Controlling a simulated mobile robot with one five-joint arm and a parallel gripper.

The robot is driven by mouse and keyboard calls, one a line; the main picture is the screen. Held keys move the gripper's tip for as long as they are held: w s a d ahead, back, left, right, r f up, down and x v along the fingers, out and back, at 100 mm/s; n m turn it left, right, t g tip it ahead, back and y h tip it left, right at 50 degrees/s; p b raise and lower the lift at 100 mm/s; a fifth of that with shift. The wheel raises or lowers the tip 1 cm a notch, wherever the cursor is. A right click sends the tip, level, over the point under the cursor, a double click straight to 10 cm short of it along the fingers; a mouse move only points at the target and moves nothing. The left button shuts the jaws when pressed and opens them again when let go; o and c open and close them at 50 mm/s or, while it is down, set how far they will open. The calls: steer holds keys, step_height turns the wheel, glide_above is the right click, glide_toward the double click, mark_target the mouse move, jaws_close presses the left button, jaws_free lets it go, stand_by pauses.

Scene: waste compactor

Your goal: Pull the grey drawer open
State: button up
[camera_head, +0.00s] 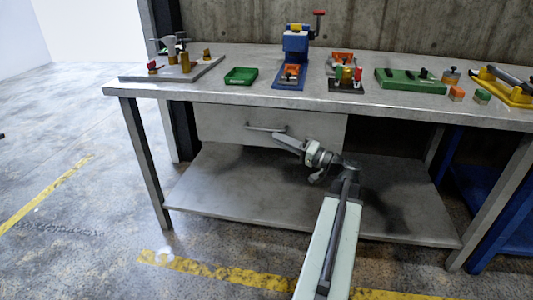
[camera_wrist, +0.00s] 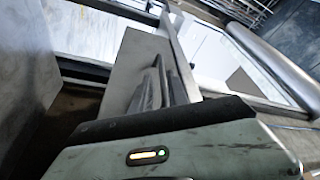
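The grey drawer (camera_head: 225,124) hangs under the workbench top, left of the middle in the head view. Its front carries a thin horizontal bar handle (camera_head: 266,128). I cannot tell from here whether the drawer stands a little out. My gripper (camera_head: 277,137) is just below the handle's right half, close to the drawer front. In the wrist view the dark fingers of my gripper (camera_wrist: 160,85) point up at a grey panel (camera_wrist: 125,65), which looks like the drawer front. A narrow bar shows near the fingertips. Whether the fingers touch or enclose the handle is unclear.
The workbench top (camera_head: 215,88) carries a green tray (camera_head: 241,76), a blue press (camera_head: 295,45) and several small fixtures. A lower shelf (camera_head: 235,200) spans the bench legs below the drawer. A blue frame stands at right. The floor in front of the drawer is clear, apart from my arm.

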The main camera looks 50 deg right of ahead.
mark_target(265, 129)
steer(key=shift+h, duration=0.3)
steer(key=x, duration=0.2)
steer(key=p+x, duration=0.1)
steer(key=x, duration=0.4)
steer(key=shift+d+r+p, duration=0.3)
steer(key=shift+d+p, duration=0.05)
steer(key=shift+p, duration=0.05)
jaws_close()
steer(key=shift+d, duration=0.1)
stand_by(0.8)
